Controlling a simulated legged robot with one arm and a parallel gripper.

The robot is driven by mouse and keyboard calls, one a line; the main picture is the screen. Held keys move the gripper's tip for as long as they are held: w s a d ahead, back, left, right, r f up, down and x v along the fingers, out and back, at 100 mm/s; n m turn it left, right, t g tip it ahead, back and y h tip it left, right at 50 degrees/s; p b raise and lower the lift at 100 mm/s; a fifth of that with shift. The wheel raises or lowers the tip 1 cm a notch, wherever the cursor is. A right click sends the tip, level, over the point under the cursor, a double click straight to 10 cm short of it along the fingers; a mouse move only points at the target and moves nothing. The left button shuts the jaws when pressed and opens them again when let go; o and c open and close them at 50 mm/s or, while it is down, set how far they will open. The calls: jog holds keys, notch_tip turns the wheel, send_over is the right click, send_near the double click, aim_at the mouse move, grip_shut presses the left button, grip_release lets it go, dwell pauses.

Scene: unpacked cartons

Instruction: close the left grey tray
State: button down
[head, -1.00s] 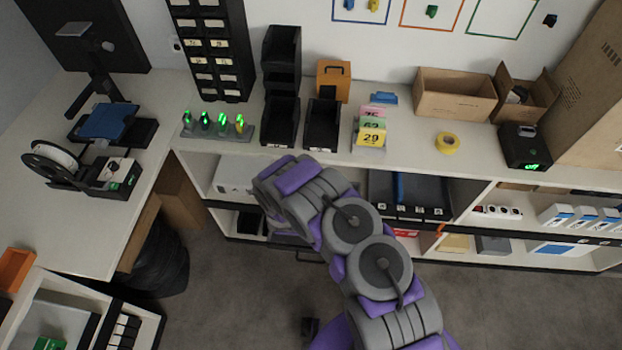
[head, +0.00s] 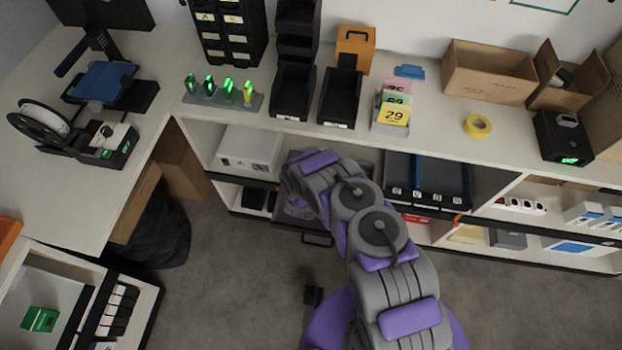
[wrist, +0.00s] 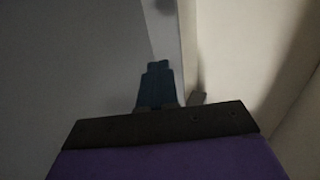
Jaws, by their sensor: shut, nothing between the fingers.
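A dark grey tray (head: 296,224) with a black bar handle sticks out from the lower shelf under the counter, in the middle of the head view. My arm covers its right and upper part. My gripper is hidden behind my own arm in the head view. In the wrist view my gripper (wrist: 159,67) has its blue fingertips together, with nothing seen between them. It faces plain grey and pale surfaces, close and in shadow. I cannot tell which of them belongs to the tray, or whether the fingers touch it.
The long white counter (head: 440,125) holds black bins, a yellow tape roll (head: 478,127) and open cartons (head: 488,75). A white box (head: 250,150) stands on the shelf above and left of the tray. Grey floor (head: 230,270) is free in front; a black bag (head: 163,225) stands left.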

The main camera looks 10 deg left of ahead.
jog(key=w, duration=0.1)
jog(key=w+d+b, duration=0.1)
jog(key=w, duration=0.2)
jog(key=shift+d+f, duration=0.3)
jog(key=shift+d, duration=0.05)
jog(key=shift+w+a+b, duration=0.15)
jog(key=shift+w+b, duration=0.2)
jog(key=shift+w, duration=0.25)
jog(key=shift+w+a, duration=0.15)
jog(key=shift+a, duration=0.3)
